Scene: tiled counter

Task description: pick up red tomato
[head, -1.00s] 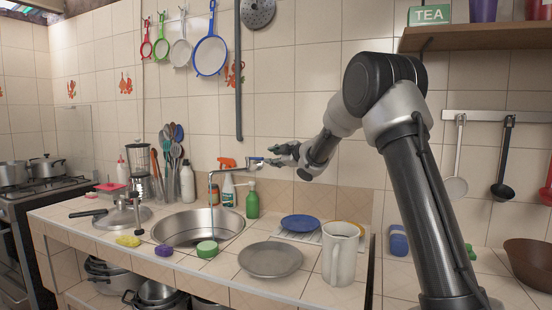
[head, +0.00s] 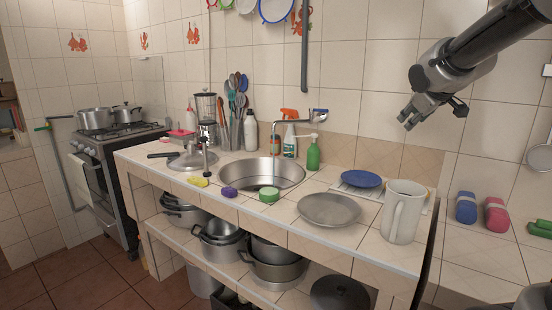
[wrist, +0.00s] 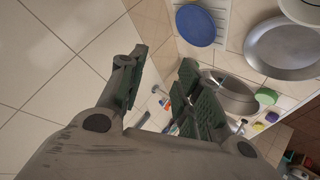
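No red tomato can be made out in either view. My gripper (head: 407,121) hangs at the upper right in the head view, in front of the tiled wall and above the counter's right end. In the wrist view my gripper (wrist: 163,64) is open, its two fingers apart with nothing between them.
The counter holds a sink (head: 262,174), a grey plate (head: 329,209), a blue plate (head: 361,179), a white pitcher (head: 402,212) and a green soap bottle (head: 313,154). Blue (head: 466,208) and red (head: 496,214) rolls and green vegetables (head: 541,228) lie at the right.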

